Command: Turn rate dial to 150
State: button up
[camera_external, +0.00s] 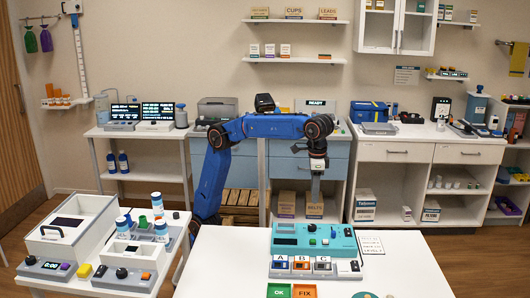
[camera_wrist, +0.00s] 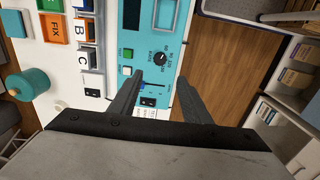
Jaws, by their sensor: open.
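The rate dial is a round black knob (camera_wrist: 159,58) on a teal panel (camera_wrist: 165,20), with small white printed numbers around it and the word RATE beside it in the wrist view. Its exact setting is too small to read. My gripper (camera_wrist: 159,77) is open and empty. Its fingers point toward the panel, with the dial beyond the gap between the tips. In the external view my gripper (camera_external: 315,192) hangs above and behind the device, apart from it.
Labelled A, B and C slots (camera_external: 302,264) and green OK (camera_external: 278,291) and orange FIX (camera_external: 305,291) trays stand in front of the device. The white table (camera_external: 225,260) is clear on the left.

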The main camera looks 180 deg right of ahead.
aim_at(312, 226)
notch_tip(312, 226, down, 14)
jog(key=shift+f, duration=0.1)
dwell(0.4)
jog(key=c, duration=1.1)
jog(key=shift+o, duration=0.3)
